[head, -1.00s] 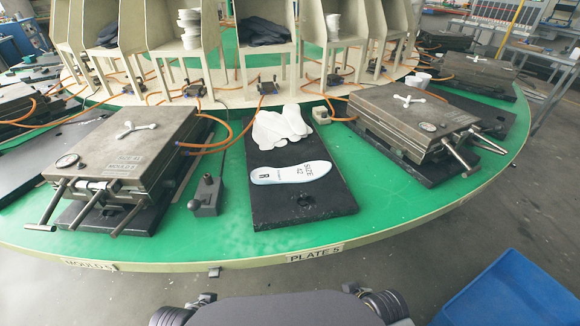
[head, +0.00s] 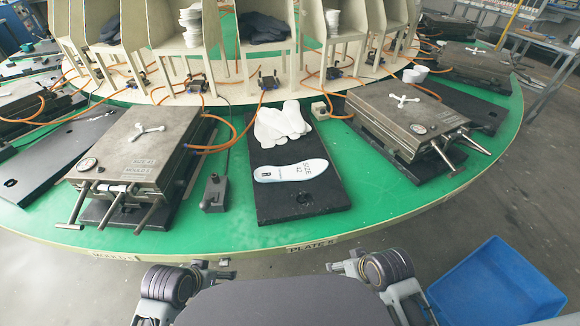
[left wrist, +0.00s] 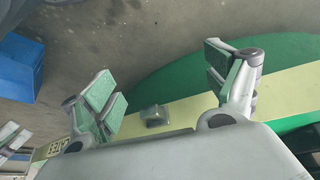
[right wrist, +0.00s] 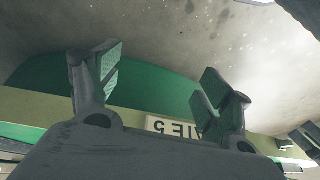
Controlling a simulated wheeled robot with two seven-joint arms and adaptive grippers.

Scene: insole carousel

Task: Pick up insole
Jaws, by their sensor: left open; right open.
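The white insole (head: 290,171), marked SIZE 42, lies flat on a black plate (head: 318,205) on the green carousel table. A pile of white pieces (head: 283,122) lies behind it on the same plate. My right gripper (head: 345,267) is in front of the table's rim, to the right of the plate and well short of the insole. Its two fingers stand apart and empty in the right wrist view (right wrist: 158,78). My left gripper (head: 222,269) is also in front of the rim, to the left. It shows open and empty in the left wrist view (left wrist: 160,80). Neither wrist view shows the insole.
A metal mould (head: 135,150) with handles stands left of the plate, another mould (head: 408,115) to the right. A blue bin (head: 497,285) is on the floor at front right.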

